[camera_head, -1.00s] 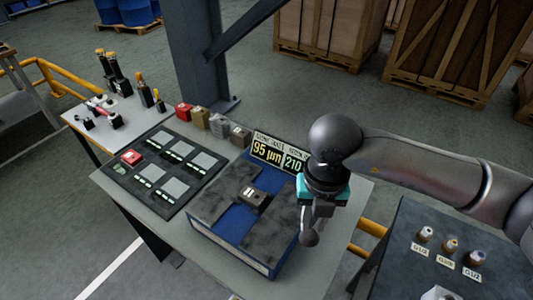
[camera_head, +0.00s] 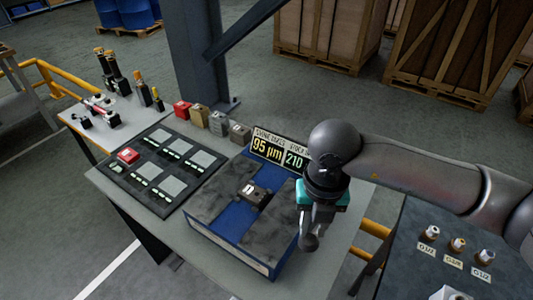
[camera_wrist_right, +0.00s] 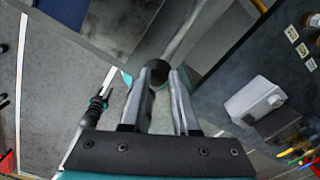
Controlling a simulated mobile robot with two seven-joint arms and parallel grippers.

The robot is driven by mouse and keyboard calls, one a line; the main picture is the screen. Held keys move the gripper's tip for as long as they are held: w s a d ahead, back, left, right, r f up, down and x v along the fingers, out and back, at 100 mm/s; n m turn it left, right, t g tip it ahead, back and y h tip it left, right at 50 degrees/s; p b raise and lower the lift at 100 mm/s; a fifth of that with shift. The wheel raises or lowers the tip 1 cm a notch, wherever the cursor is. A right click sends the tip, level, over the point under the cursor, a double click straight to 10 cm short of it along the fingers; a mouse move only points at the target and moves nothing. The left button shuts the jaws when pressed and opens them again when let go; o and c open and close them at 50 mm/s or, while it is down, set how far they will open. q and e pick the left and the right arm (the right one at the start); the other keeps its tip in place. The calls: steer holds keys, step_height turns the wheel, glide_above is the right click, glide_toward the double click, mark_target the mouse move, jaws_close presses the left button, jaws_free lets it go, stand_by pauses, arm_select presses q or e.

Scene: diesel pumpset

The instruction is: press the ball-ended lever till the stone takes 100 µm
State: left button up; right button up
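The lever's dark ball end (camera_head: 309,243) shows below my right gripper (camera_head: 312,228), at the right front of the blue stone block. In the right wrist view the ball (camera_wrist_right: 156,72) sits at the tips of my right gripper's fingers (camera_wrist_right: 163,78), which are apart with the ball between them; the lever's rod runs up and right from there. The blue block with dark stone faces (camera_head: 205,195) carries a small dark piece (camera_head: 255,194) in its middle. The display (camera_head: 279,151) reads 95 µm and 210. My left gripper (camera_wrist_right: 97,103) seems to show small in the right wrist view.
A dark panel with grey pads (camera_head: 165,165) lies left of the block on the table. Several small blocks (camera_head: 219,123) line the back edge. A side table with labelled fittings (camera_head: 457,246) stands at right. A steel column (camera_head: 197,60) rises behind.

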mark_target(305, 249)
steer(key=shift+s+a+f+b, duration=0.2)
steer(key=shift+s+f+b, duration=0.2)
steer(key=shift+f+b, duration=0.5)
steer(key=shift+s+a+f+b, duration=0.25)
steer(key=shift+s+f+b, duration=0.15)
steer(key=shift+f+b, duration=0.5)
steer(key=shift+s+a+f+b, duration=0.2)
steer(key=shift+s+f+b, duration=0.3)
steer(key=shift+f, duration=0.65)
steer(key=shift+w, duration=0.1)
steer(key=w+r+p, duration=0.1)
steer(key=r+p, duration=0.1)
steer(key=r, duration=0.2)
steer(key=d+r+p, duration=0.1)
steer(key=r+p, duration=0.1)
steer(key=r, duration=0.2)
steer(key=w+r+p, duration=0.1)
steer(key=r+p, duration=0.2)
steer(key=r, duration=0.1)
steer(key=shift+w+d+r, duration=0.3)
steer(key=shift+r, duration=0.05)
steer(key=shift+s+f, duration=0.1)
